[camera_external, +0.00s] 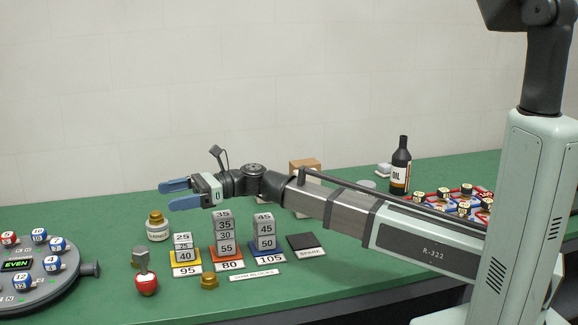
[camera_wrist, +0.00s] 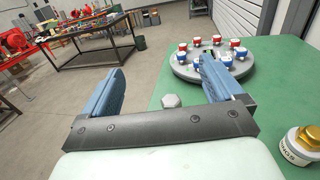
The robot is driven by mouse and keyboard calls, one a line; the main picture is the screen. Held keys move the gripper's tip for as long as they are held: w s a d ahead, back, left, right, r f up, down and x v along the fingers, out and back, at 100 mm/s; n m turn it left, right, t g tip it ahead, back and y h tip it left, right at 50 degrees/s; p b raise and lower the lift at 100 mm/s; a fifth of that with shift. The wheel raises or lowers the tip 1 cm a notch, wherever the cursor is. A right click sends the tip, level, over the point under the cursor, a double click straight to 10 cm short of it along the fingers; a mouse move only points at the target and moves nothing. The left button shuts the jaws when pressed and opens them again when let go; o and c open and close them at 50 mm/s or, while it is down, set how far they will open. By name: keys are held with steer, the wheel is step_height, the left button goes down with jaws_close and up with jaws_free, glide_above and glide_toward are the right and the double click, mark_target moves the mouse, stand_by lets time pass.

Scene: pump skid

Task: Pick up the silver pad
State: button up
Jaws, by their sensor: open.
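My gripper (camera_external: 172,194) is open and empty, held above the green table with its blue fingers pointing left. Its fingers also show in the wrist view (camera_wrist: 160,68), with nothing between them. I cannot tell for sure which thing is the silver pad. A small grey hexagonal piece (camera_external: 139,257) stands below the gripper; a similar grey hexagonal top (camera_wrist: 171,100) shows low between the fingers in the wrist view. Grey numbered blocks are stacked on a yellow pad (camera_external: 187,262), an orange pad (camera_external: 226,256) and a blue pad (camera_external: 266,252). A black pad (camera_external: 307,241) marked SPARE is bare.
A gold-capped jar (camera_external: 158,229), a red knob-like piece (camera_external: 147,285) and a brass piece (camera_external: 209,281) stand near the blocks. A round dial (camera_external: 40,282) with red and blue cubes is at left. An oil bottle (camera_external: 400,168) and a cardboard box (camera_external: 304,168) stand behind.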

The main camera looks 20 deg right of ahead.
steer(key=w+d+f+n+t+h, duration=0.1)
steer(key=w+d+t+h, duration=0.3)
steer(key=w, duration=0.6)
steer(key=w+d+f+n+g+h, duration=0.1)
steer(key=w+d+f+n, duration=0.1)
steer(key=w+d, duration=0.7)
steer(key=w+d+f+t+h, duration=0.25)
steer(key=w+d+h, duration=0.35)
steer(key=w+d, duration=1.15)
steer(key=w+d+r+m+h, duration=0.1)
steer(key=w+d+h, duration=0.3)
steer(key=d, duration=0.8)
steer(key=w+d+r+h, duration=0.1)
steer(key=w+d+h, duration=0.1)
steer(key=w+d, duration=0.75)
steer(key=s+d+r+m+g+h, duration=0.1)
steer(key=d+r+h, duration=0.2)
steer(key=d, duration=0.9)
steer(key=d+r+m+h, duration=0.1)
steer(key=d+r+h, duration=0.15)
steer(key=d, duration=1.05)
glide_toward(385, 165)
steer(key=shift+y, duration=0.25)
steer(key=x, duration=1)
steer(key=shift+w+d+f, duration=0.2)
steer(key=shift+d, duration=0.15)
steer(key=c, duration=1.2)
